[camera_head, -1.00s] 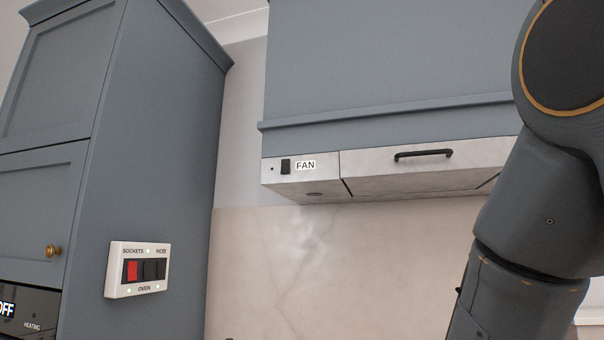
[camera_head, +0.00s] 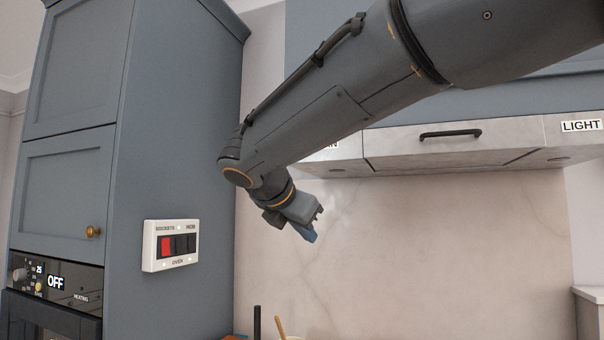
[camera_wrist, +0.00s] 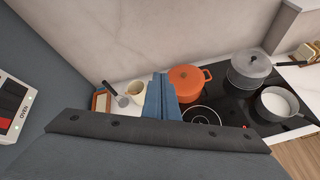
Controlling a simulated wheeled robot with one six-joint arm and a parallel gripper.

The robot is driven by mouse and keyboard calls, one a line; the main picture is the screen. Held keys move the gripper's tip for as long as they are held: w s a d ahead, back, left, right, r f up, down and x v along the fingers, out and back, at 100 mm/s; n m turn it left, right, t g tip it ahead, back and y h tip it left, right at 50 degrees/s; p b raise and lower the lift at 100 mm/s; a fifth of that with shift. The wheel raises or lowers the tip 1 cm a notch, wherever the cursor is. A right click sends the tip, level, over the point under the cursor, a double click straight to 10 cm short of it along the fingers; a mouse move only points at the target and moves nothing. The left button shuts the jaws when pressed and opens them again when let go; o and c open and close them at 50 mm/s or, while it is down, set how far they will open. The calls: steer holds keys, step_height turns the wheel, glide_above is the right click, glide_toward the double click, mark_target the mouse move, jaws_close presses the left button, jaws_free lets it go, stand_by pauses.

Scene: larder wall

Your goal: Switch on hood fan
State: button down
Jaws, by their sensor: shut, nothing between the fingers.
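The cooker hood (camera_head: 400,145) runs across the right of the head view, a pale front with a black bar handle. Its FAN label (camera_head: 330,146) shows only in part; my arm crosses in front and hides the fan switch. A LIGHT label (camera_head: 581,126) is at the hood's right end. My gripper (camera_head: 309,234) is below the hood's left end, in front of the marble splashback, pointing down and to the right. In the wrist view its blue fingers (camera_wrist: 161,97) are together with nothing between them, above the counter and hob.
A white switch panel (camera_head: 170,226) marked SOCKETS, HOB and OVEN is on the tall cabinet's side, left of my gripper. The wrist view shows an orange pot (camera_wrist: 187,80), a lidded grey pot (camera_wrist: 248,68) and a pan (camera_wrist: 281,104) on the hob, and a cream mug (camera_wrist: 136,92).

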steer(key=s+a+r+n+t, duration=0.2)
steer(key=r, duration=0.9)
steer(key=s+a+r+n+t+p, duration=0.1)
steer(key=s+a+r+n+t, duration=0.1)
steer(key=r, duration=0.9)
steer(key=shift+s+a+r+n+h, duration=0.15)
steer(key=shift+a+n+h, duration=0.25)
steer(key=shift+a, duration=0.4)
steer(key=p+x, duration=0.5)
steer(key=x, duration=0.9)
steer(key=shift+r, duration=0.2)
